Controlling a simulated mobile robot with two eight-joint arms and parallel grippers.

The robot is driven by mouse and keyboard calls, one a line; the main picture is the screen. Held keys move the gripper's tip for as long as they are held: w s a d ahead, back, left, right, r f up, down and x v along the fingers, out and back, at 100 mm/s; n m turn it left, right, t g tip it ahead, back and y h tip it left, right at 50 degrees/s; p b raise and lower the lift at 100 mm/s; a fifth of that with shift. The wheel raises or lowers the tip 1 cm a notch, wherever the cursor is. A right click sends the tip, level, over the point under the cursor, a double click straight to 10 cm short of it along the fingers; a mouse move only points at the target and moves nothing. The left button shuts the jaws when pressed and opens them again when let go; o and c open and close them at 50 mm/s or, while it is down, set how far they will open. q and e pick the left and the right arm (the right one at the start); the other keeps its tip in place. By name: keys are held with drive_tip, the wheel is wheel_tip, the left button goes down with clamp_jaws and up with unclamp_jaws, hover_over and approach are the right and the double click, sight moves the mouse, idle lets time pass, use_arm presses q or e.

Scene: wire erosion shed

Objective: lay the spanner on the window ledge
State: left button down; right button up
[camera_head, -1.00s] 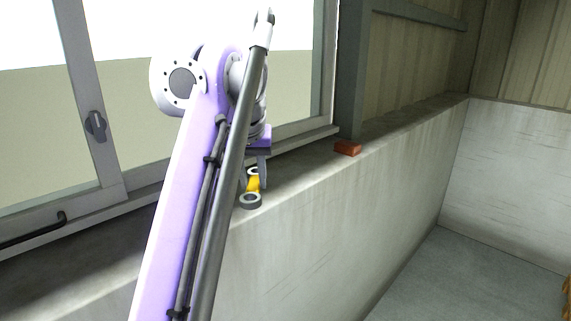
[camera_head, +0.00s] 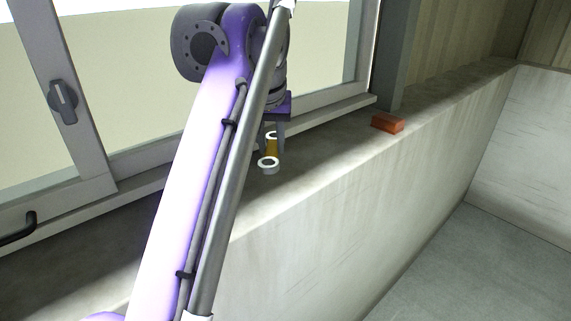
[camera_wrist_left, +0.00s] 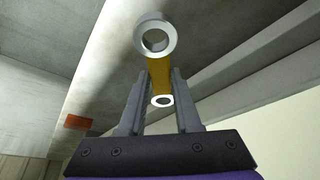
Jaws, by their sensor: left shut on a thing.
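The spanner (camera_head: 269,164) has a yellow handle and a pale ring at each end. My left gripper (camera_head: 272,143) is shut on its handle, over the window ledge (camera_head: 330,160). In the left wrist view the spanner (camera_wrist_left: 155,40) sits between the two fingers (camera_wrist_left: 158,88), one ring towards the camera's top and a smaller ring below. The ledge (camera_wrist_left: 80,70) lies behind it. I cannot tell whether the spanner touches the ledge. My right gripper is not in view.
A red-brown block (camera_head: 388,123) sits on the ledge to the right, near the window post. The window frame (camera_head: 150,160) runs along the back of the ledge. The ledge between spanner and block is clear. The floor (camera_head: 480,265) is far below at right.

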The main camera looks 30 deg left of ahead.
sight(272, 182)
use_arm(q)
drive_tip(key=shift+s+f, duration=0.25)
drive_tip(key=shift+f, duration=0.3)
drive_tip(key=shift+s+f, duration=0.2)
drive_tip(key=shift+f, duration=0.35)
drive_tip(key=x, duration=0.2)
drive_tip(key=b+x, duration=0.1)
drive_tip(key=x, duration=0.1)
drive_tip(key=shift+s+d+f, duration=0.15)
drive_tip(key=shift+s+d, duration=0.1)
drive_tip(key=shift+s, duration=0.3)
drive_tip(key=shift+w, duration=0.2)
drive_tip(key=c, duration=0.9)
unclamp_jaws()
drive_tip(key=shift+w, duration=0.1)
drive_tip(key=shift+c, duration=0.2)
drive_tip(key=o, duration=0.3)
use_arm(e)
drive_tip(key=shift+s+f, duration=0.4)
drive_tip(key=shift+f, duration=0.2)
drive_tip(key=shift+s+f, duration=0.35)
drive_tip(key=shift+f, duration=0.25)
use_arm(q)
drive_tip(key=shift+o, duration=0.2)
